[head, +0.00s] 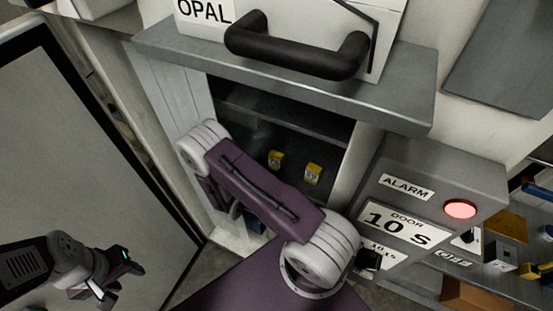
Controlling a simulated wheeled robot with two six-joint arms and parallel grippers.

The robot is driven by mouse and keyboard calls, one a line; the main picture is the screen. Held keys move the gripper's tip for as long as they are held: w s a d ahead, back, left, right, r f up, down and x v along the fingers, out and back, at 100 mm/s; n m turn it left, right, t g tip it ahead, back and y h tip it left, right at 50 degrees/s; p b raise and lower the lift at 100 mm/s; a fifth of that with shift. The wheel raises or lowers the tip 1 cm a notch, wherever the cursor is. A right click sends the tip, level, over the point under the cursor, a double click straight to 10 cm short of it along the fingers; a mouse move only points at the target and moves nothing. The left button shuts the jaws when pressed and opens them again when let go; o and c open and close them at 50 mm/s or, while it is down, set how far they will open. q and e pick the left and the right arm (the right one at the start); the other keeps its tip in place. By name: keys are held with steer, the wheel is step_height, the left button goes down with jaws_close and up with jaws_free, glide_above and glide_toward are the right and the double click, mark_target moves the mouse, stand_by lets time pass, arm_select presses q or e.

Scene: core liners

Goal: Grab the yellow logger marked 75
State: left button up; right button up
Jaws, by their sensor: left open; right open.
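Two small yellow loggers stand inside the dark open cabinet. The left logger (275,160) and the right logger (313,173) each carry a label with digits too small to read surely, so I cannot tell which is marked 75. My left gripper (116,272) is open and empty at the lower left, well away from the loggers. My purple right arm reaches across the cabinet front. My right gripper (238,210) is mostly hidden behind that arm, below and left of the loggers, and its fingertips are not clear.
A grey ledge with a black handle (297,55) and an OPAL label is above the cabinet. A panel (405,215) with a lit red ALARM lamp (460,209) and a "DOOR 10 S" sign is at the right. Shelves with boxes (505,225) are at far right. A large dark-framed panel (70,150) stands left.

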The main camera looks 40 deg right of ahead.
mark_target(274, 161)
steer(key=shift+x, duration=0.85)
steer(key=p+x, duration=0.2)
steer(key=x, duration=0.2)
steer(key=shift+d+f+p, duration=0.1)
steer(key=shift+d+p, duration=0.05)
steer(key=shift+p, duration=0.2)
steer(key=shift+w+d+f, duration=0.2)
steer(key=shift+d+f, duration=0.1)
steer(key=shift+d, duration=0.05)
steer(key=shift+a, duration=0.15)
steer(key=c, duration=1.4)
steer(key=shift+r, duration=0.1)
steer(key=shift+c, duration=0.7)
